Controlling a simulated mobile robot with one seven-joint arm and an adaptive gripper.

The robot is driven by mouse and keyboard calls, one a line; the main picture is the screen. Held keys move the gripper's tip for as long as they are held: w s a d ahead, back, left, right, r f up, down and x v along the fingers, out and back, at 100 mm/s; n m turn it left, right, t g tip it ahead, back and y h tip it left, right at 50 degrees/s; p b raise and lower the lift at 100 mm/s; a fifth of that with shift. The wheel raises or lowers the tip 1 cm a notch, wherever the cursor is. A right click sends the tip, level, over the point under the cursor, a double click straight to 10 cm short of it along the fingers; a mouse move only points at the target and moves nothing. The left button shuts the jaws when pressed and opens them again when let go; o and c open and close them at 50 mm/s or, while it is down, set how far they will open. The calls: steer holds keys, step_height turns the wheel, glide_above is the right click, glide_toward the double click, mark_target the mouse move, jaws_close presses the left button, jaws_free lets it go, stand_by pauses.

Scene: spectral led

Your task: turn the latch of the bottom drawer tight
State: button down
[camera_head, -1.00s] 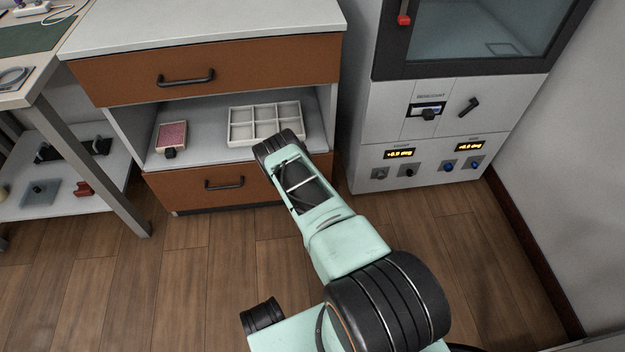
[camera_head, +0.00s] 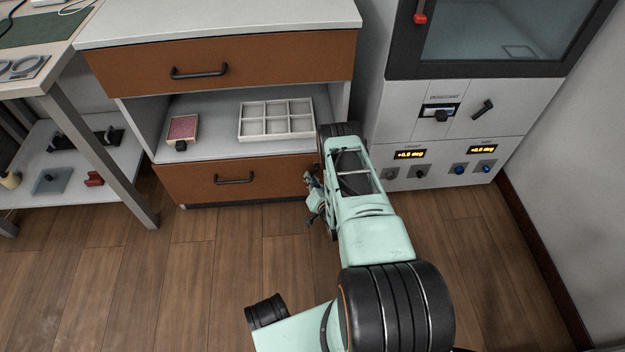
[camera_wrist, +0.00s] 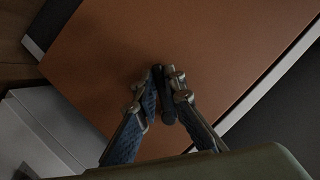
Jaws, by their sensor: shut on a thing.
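The bottom drawer (camera_head: 200,188) has a brown front with a black bar handle (camera_head: 234,181) and looks pushed in. In the wrist view its brown front (camera_wrist: 105,65) fills most of the picture. The small dark latch (camera_wrist: 165,104) stands on it between my fingers. My gripper (camera_wrist: 163,98) is shut on the latch, one blue-padded finger on each side. In the head view my gripper (camera_head: 313,195) is at the right end of the drawer front, partly behind my arm. The latch is hidden there, and its exact angle is hard to tell.
Above the drawer is an open shelf with a white compartment tray (camera_head: 276,139) and a small red-topped box (camera_head: 183,130). The top drawer (camera_head: 270,66) is closed. A white instrument cabinet (camera_head: 450,150) stands close on the right. The wooden floor in front is mostly clear.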

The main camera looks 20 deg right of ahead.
mark_target(304, 152)
steer(key=shift+w+r, duration=0.1)
steer(key=shift+w, duration=0.05)
stand_by(0.4)
steer(key=c, duration=2)
jaws_free()
steer(key=shift+a, duration=0.1)
steer(key=r, duration=1)
steer(key=shift+w+a+r, duration=0.1)
steer(key=shift+w+a, duration=0.05)
steer(key=shift+a, duration=0.05)
steer(key=shift+d, duration=0.15)
